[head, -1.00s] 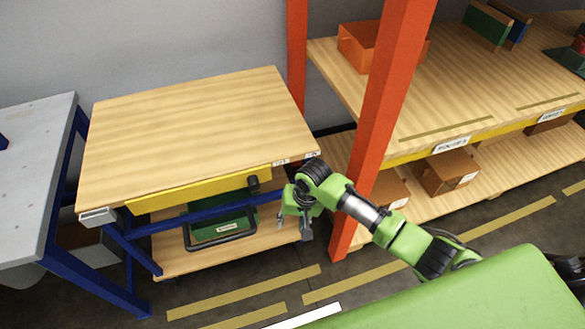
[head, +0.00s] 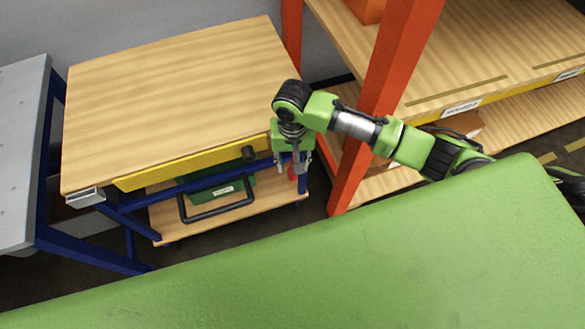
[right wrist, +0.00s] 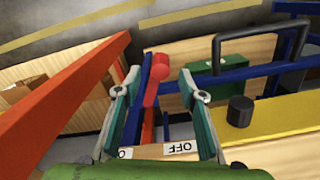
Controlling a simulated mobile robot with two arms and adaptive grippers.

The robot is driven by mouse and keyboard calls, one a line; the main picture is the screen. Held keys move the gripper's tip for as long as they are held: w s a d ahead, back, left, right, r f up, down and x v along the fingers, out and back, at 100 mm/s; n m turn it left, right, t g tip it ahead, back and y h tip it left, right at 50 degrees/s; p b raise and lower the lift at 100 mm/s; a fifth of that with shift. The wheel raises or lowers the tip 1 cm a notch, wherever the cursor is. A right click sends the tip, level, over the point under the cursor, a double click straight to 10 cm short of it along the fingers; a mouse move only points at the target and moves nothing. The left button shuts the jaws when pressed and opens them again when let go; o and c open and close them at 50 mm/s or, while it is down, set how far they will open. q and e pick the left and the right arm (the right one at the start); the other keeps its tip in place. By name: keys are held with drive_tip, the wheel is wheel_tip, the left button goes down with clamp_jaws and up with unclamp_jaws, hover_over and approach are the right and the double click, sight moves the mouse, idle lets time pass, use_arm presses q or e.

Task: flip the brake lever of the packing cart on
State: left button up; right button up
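The packing cart (head: 180,95) has a wooden top, a yellow front rail and blue legs. Its red brake lever (right wrist: 152,95) stands under the top's front right corner. In the head view only a bit of the lever (head: 291,173) shows behind my fingers. In the right wrist view an OFF label (right wrist: 180,148) lies on the edge to the lever's right; a second label (right wrist: 125,153) to its left is partly hidden by a finger. My right gripper (head: 293,165) is open, its fingertips (right wrist: 158,76) on either side of the lever, with no clear contact. My left gripper is out of view.
An orange-red rack post (head: 385,100) stands close to the right of my right gripper. A black knob (right wrist: 240,111) sits on the yellow rail. A grey table (head: 22,150) is at left.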

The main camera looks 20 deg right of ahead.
wheel_tip(320, 180, down, 3)
drive_tip(key=shift+r, duration=0.1)
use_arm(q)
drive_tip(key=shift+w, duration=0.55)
use_arm(e)
drive_tip(key=shift+f, duration=0.65)
